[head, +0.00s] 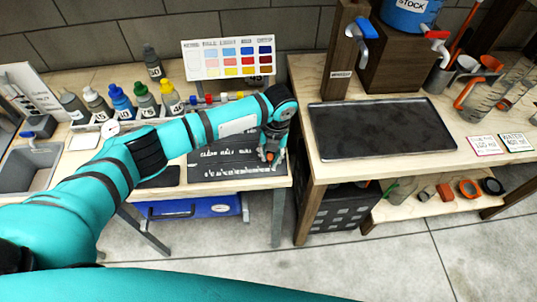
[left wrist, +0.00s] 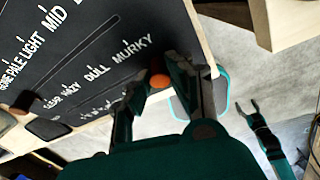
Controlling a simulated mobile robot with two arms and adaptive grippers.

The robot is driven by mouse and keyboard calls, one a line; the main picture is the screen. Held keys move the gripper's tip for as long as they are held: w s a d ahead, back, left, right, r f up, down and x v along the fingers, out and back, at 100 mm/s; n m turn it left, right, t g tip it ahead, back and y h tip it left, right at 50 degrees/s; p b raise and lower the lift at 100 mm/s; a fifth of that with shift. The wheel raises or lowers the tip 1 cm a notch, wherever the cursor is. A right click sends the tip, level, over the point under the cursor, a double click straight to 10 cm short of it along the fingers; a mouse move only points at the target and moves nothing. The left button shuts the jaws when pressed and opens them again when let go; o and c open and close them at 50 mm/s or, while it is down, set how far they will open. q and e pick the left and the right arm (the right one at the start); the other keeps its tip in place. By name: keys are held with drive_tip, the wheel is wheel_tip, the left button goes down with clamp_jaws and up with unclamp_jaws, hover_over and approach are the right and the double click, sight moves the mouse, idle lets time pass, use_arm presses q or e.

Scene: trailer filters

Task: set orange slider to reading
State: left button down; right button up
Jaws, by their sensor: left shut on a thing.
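The orange slider (left wrist: 158,81) is a small rounded orange knob on the dark reading board (left wrist: 75,60). It lies between the fingers of my left gripper (left wrist: 156,75), which is shut on it, near the word MURKY. In the head view the board (head: 215,178) lies at the table's front edge, and my left gripper (head: 270,155) reaches down at its right end. The fingers partly hide the slider and its track. My right gripper (left wrist: 242,106) shows at the right of the left wrist view, with its fingers apart and nothing between them.
Several bottles (head: 121,104) and a color chart (head: 228,58) stand behind my left arm. A dark tray (head: 380,128) lies on the wooden bench to the right. A grey bin (head: 30,167) sits far left. A blue case (head: 190,208) is under the table.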

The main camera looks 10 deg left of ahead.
use_arm(q)
drive_tip(key=c, duration=1.2)
unclamp_jaws()
drive_tip(key=shift+w+d, duration=0.1)
drive_tip(key=shift+d, duration=0.15)
wheel_tip(320, 180, up, 12)
drive_tip(key=d, duration=0.1)
